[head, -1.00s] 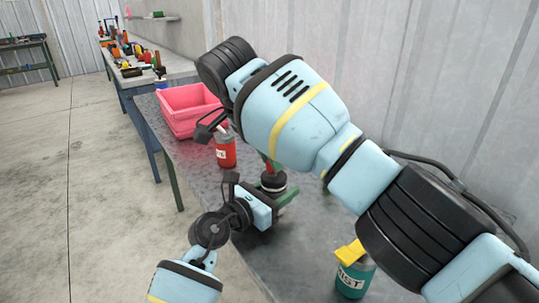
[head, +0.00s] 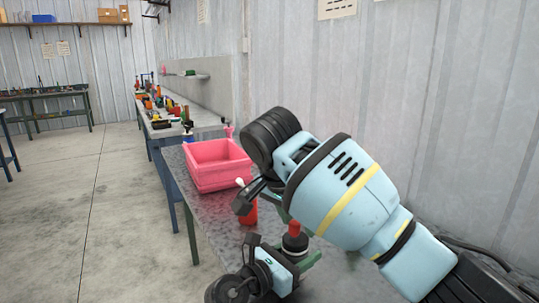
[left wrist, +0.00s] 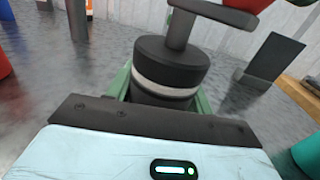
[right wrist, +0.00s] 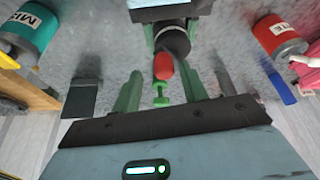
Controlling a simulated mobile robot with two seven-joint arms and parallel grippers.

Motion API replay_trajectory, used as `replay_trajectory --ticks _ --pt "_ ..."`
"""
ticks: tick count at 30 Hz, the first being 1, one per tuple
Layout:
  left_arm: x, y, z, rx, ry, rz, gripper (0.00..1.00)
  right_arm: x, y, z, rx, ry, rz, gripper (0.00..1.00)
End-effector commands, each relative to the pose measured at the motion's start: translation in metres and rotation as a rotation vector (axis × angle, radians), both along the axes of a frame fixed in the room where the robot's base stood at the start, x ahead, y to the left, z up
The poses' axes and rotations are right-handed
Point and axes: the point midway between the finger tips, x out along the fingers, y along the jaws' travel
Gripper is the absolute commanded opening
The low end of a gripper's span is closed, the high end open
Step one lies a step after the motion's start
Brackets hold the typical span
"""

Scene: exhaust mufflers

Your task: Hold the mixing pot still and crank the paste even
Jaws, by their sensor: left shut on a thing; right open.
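The mixing pot (left wrist: 171,72) is a black cylinder with a white band, upright on the bench; it also shows in the head view (head: 295,246) and right wrist view (right wrist: 176,42). Its crank (left wrist: 210,12) is a dark bar on top, with a red knob (right wrist: 163,66). My left gripper (left wrist: 162,95) is shut on the pot, its green fingers at either side. My right gripper (right wrist: 160,88) is open; its green fingers point toward the knob, which shows between their tips. I cannot tell whether they touch it. In the head view my right arm partly covers this area.
A pink bin (head: 215,168) stands on the bench beyond the pot. A red can (right wrist: 280,36) and a teal can (right wrist: 30,32) stand on opposite sides of the pot. Another bench (head: 205,122) behind holds several small items. Open floor lies to the left.

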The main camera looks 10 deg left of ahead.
Motion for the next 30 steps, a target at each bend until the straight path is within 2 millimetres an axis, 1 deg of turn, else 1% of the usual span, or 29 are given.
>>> replay_trajectory --ticks 3,11,21,30 --pt "0.000 0.000 -0.001 0.000 0.001 0.000 0.26 0.000 -0.004 -0.002 0.003 0.002 0.115 0.43" --pt "0.000 0.000 -0.001 0.000 0.001 0.000 0.26 0.002 -0.013 -0.001 0.002 0.000 0.350 0.43" --pt "0.000 0.000 -0.001 0.000 0.001 0.000 0.26 0.011 -0.028 0.000 -0.003 -0.002 0.752 0.43" --pt "0.000 0.000 -0.001 0.000 0.001 0.000 0.26 0.020 -0.033 0.000 -0.001 -0.001 1.069 0.43"
